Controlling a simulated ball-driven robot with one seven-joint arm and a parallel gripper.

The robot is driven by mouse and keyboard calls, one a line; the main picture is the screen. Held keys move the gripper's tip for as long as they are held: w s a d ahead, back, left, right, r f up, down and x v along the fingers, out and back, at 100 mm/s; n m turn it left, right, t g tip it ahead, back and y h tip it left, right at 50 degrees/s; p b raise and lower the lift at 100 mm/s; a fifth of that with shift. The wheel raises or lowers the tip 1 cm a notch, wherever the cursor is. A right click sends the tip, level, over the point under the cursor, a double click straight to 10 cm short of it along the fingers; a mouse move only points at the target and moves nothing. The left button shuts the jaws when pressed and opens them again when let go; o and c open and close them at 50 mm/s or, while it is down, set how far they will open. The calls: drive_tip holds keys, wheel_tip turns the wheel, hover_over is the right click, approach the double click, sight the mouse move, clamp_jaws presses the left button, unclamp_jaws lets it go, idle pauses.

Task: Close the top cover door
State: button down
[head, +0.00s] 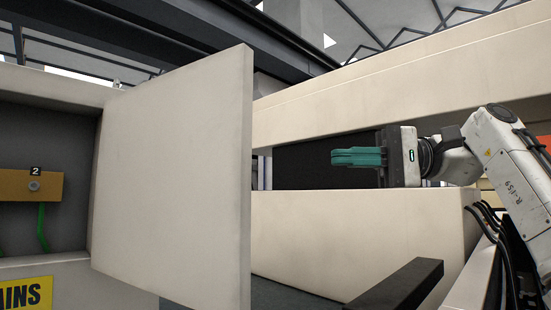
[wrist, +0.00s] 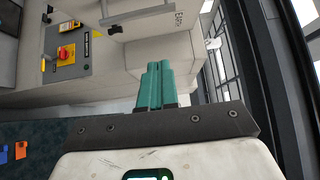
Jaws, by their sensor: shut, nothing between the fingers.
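The cover door (head: 175,175) is a plain cream panel. It stands open, swung out from the cabinet on the left in the head view, with its hinge side at its left edge. The grey cabinet opening (head: 50,125) is uncovered to the left of the door. My gripper (head: 333,157) has green fingers, shut and empty, pointing left. It is to the right of the door's free edge, apart from it in the picture. In the wrist view my gripper (wrist: 159,66) shows both fingers together. I cannot tell whether the pale panel at the top there is this door.
An orange-brown block marked 2 (head: 30,185) with green wires is inside the cabinet. A yellow label (head: 25,293) is below it. Cream beams run above and below my gripper. A red and yellow rotary switch (wrist: 65,53) shows in the wrist view.

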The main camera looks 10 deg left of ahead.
drive_tip(key=s+a+p, duration=0.1)
drive_tip(key=s+a, duration=0.4)
drive_tip(key=a, duration=0.6)
drive_tip(key=shift+a, duration=0.4)
drive_tip(key=shift+s, duration=0.1)
